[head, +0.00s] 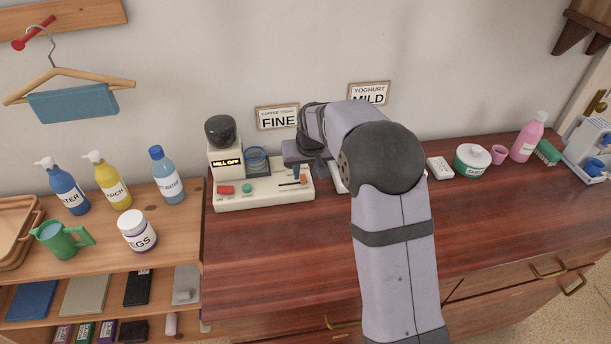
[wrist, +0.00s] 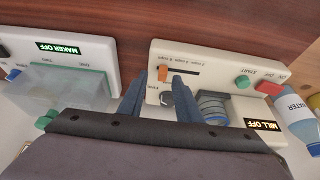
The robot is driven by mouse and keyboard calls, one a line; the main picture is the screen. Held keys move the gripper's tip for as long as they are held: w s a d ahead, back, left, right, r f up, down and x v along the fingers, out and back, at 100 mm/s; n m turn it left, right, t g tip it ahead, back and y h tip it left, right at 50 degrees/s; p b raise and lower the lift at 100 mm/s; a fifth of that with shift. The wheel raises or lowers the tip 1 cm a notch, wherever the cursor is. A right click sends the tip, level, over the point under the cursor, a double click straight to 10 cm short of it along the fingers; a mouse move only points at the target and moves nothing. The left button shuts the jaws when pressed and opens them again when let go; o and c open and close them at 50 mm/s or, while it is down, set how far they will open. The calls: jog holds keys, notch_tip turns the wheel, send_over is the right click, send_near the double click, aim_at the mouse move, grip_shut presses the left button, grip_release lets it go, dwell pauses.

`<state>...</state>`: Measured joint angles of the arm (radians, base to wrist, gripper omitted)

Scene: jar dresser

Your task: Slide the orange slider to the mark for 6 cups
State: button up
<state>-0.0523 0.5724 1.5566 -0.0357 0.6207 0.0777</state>
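The orange slider (wrist: 163,73) sits at the left end of its dark slot (wrist: 185,72) on the cream mill panel in the wrist view. In the head view the slider (head: 303,178) shows at the slot's right end. Small cup labels run beside the slot, upside down in the wrist view; I cannot tell which mark the slider is at. My gripper (wrist: 156,82) is open, its two blue-grey fingers apart with the slider between or just beyond their tips, nearer the right finger. I cannot tell whether they touch. In the head view my gripper (head: 307,163) is over the mill's right part.
The mill (head: 262,193) reads "MILL OFF" and has red and green buttons. In the wrist view, a second machine (wrist: 60,55) reading "MAKER OFF" stands beside it with a gap between. A sugar tub (head: 472,161) stands farther right. The dresser front is clear.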

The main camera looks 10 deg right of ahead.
jog(key=shift+b+v, duration=0.6)
jog(key=shift+v, duration=1.65)
jog(key=s+f+g, duration=0.1)
jog(key=s+f, duration=0.1)
jog(key=s, duration=0.8)
jog(key=s+d+f+g, duration=0.1)
jog(key=s+f+g, duration=0.1)
jog(key=s, duration=0.9)
jog(key=s+d+f+g, duration=0.1)
jog(key=s+f, duration=0.3)
jog(key=s, duration=0.7)
jog(key=shift+s+d+f, duration=0.15)
jog(key=shift+s+d, duration=0.05)
jog(key=shift+s, duration=0.05)
